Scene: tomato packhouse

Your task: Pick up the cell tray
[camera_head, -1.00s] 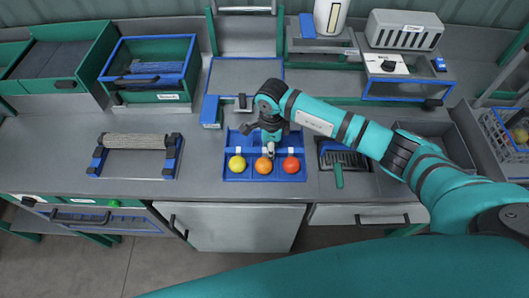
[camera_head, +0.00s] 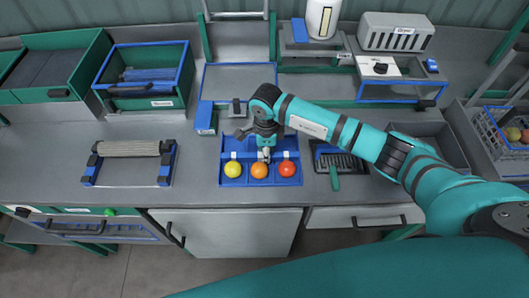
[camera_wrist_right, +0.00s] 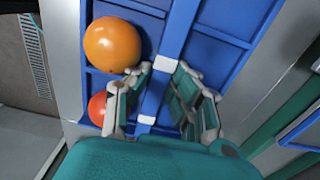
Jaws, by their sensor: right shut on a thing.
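The blue cell tray (camera_head: 225,181) stands on the grey counter. Its front cells hold a yellow tomato (camera_head: 233,169), an orange tomato (camera_head: 259,170) and a red tomato (camera_head: 286,168). My right gripper (camera_head: 266,152) is above the middle of the tray, behind the orange tomato. In the wrist view the right gripper (camera_wrist_right: 155,105) is shut on a blue bar of the tray (camera_wrist_right: 180,28), with a finger on each side of it. The orange tomato (camera_wrist_right: 112,44) and red tomato (camera_wrist_right: 98,108) lie beside the fingers. My left gripper is not in view.
A roller stand (camera_head: 130,149) is on the left of the counter. A dustpan-like tool with a green handle (camera_head: 334,178) lies close to the right of the tray. A scale-like blue device (camera_head: 205,118) is behind. Green crates (camera_head: 180,95) stand back left. Counter between roller and tray is clear.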

